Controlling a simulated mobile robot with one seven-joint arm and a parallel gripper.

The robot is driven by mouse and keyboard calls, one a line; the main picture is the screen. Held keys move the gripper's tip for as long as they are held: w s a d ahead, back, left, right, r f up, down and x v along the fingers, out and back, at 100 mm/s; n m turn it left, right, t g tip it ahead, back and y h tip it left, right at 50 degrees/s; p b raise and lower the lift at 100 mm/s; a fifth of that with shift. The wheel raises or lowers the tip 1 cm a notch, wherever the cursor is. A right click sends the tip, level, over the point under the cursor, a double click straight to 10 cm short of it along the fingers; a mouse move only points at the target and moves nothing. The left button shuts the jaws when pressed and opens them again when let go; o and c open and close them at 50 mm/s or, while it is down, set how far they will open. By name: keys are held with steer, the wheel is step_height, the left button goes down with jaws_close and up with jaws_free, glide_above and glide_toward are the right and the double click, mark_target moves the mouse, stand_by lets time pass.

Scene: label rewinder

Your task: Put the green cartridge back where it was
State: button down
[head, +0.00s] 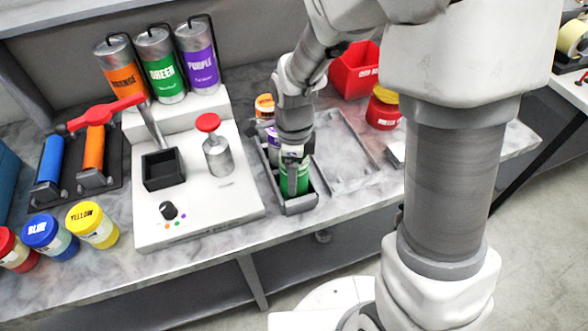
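The green cartridge (301,181) stands in the front part of a narrow grey holder (300,206) on the bench. My gripper (292,165) points down at it from above, with its fingers at the cartridge's upper part. The gripper hides the cartridge's top, and I cannot tell whether the fingers are closed on it. Behind it in the same holder are a purple cartridge (272,140), partly hidden by my gripper, and an orange-topped cartridge (265,106).
Left of the holder is a white machine (200,200) with a red-topped plunger (215,150), a black square cup (163,170) and orange, green and purple canisters. A flat grey tray (345,150), a red jar (382,110) and a red bin (355,72) are to the right.

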steer(key=shift+f, duration=0.35)
stand_by(0.5)
jaws_free()
steer(key=shift+r, duration=0.1)
step_height(320, 180, up, 17)
steer(key=p, duration=0.1)
steer(key=s+d+r+n+t, duration=0.2)
steer(key=s+d+n, duration=0.3)
steer(key=n, duration=0.5)
steer(key=s+d+r+n+t, duration=0.3)
steer(key=s+d+n, duration=0.2)
steer(key=n, duration=0.5)
steer(key=shift+s+d+r+t, duration=0.3)
steer(key=shift+s+d+r, duration=0.1)
steer(key=shift+s, duration=0.8)
